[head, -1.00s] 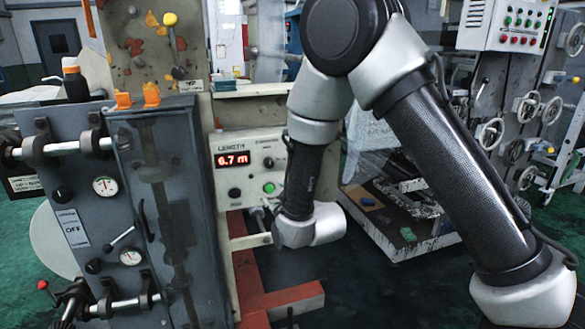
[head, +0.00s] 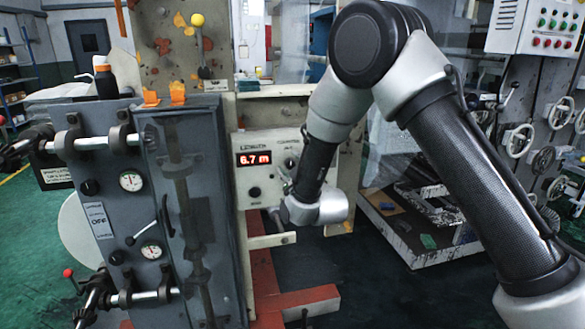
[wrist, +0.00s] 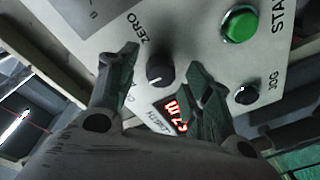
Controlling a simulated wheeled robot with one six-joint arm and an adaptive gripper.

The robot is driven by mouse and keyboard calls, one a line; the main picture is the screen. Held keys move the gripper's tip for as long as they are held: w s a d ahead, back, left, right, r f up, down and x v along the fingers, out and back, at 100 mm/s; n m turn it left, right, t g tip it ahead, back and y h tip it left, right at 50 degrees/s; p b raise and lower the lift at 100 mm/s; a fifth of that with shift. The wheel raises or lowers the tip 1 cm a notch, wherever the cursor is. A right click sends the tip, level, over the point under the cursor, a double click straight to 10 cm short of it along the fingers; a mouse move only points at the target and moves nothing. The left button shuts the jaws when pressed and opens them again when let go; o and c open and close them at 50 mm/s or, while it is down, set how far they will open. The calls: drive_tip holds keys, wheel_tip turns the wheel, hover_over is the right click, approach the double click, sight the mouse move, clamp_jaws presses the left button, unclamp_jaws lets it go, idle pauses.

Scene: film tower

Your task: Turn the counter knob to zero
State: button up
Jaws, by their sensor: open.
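The counter knob (wrist: 160,73) is small, round and black on a pale panel, with the word ZERO printed beside it. In the head view the knob (head: 291,163) sits right of the red length display (head: 254,158), which reads 6.7 m. My gripper (wrist: 160,60) is open and empty, its two fingers apart on either side of the knob in the wrist view. I cannot tell whether either finger touches it. The display (wrist: 177,110) is partly covered by the right finger. In the head view my gripper (head: 284,184) is small and dark, low beside the knob.
A green start button (wrist: 240,24) and a small black jog control (wrist: 246,94) lie close to the right finger. A grey machine cabinet (head: 196,200) with levers and gauges stands left of the panel. A low pallet (head: 420,225) lies to the right.

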drive_tip(key=c, duration=1)
drive_tip(key=shift+c, duration=0.2)
drive_tip(key=shift+m, duration=0.3)
drive_tip(key=m, duration=0.3)
drive_tip(key=shift+m, duration=0.3)
drive_tip(key=m+t, duration=0.1)
drive_tip(key=m, duration=0.4)
drive_tip(key=shift+f, duration=0.1)
drive_tip(key=m, duration=0.4)
drive_tip(key=shift+m+t+h, duration=0.3)
drive_tip(key=shift+m, duration=0.1)
drive_tip(key=shift+f+m+h, duration=0.1)
drive_tip(key=shift+m+h, duration=0.4)
drive_tip(key=shift+m, duration=2)
